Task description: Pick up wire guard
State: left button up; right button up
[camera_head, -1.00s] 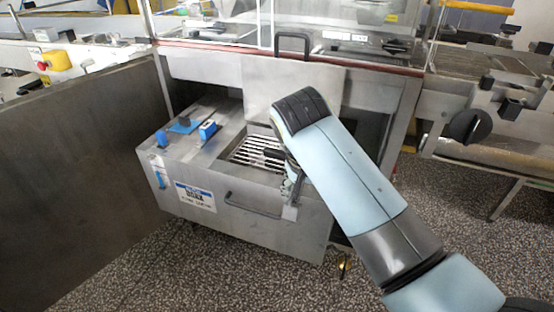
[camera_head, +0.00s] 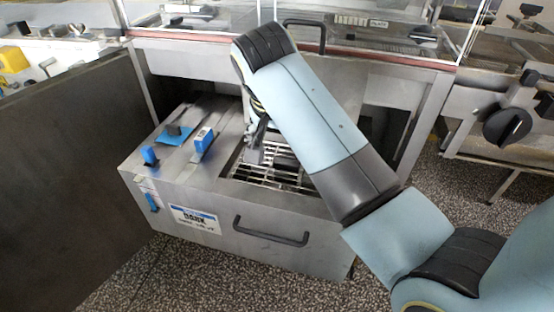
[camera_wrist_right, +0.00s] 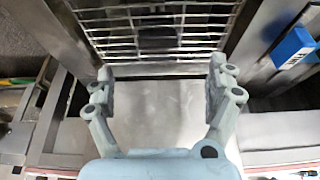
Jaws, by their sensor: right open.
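The wire guard (camera_head: 270,178) is a metal grid in the top opening of a steel tank (camera_head: 200,175). My arm hides part of its right side in the head view. My right gripper (camera_head: 256,152) points down above the left rear part of the guard. In the right wrist view the guard (camera_wrist_right: 112,32) lies at the top of the picture, beyond the fingertips. The right gripper (camera_wrist_right: 161,70) is open there, its fingers wide apart with nothing between them. Whether a fingertip touches the guard, I cannot tell. My left gripper is not in view.
Blue-capped parts (camera_head: 203,140) stand on the tank top left of the guard. A dark handle (camera_head: 270,232) is on the tank front. A dark steel panel (camera_head: 70,180) stands at left. The machine frame with a red-brown edge (camera_head: 380,62) is behind; speckled floor is in front.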

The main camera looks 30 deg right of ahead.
aim_at(286, 161)
jog(key=x, duration=0.4)
jog(key=shift+s+d+b, duration=0.1)
jog(key=shift+s+b, duration=0.15)
jog(key=shift+b, duration=0.1)
jog(key=shift+w+f, duration=0.15)
jog(key=shift+f, duration=0.1)
jog(key=shift+w+d+f, duration=0.15)
jog(key=shift+d+f, duration=0.05)
jog(key=shift+f, duration=0.2)
jog(key=b+x, duration=0.1)
jog(key=x, duration=0.3)
jog(key=shift+w+d+f, duration=0.1)
jog(key=shift+d, duration=0.05)
jog(key=shift+c, duration=0.6)
jog(key=c, duration=0.4)
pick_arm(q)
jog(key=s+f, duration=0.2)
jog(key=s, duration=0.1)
pick_arm(e)
jog(key=c, duration=0.9)
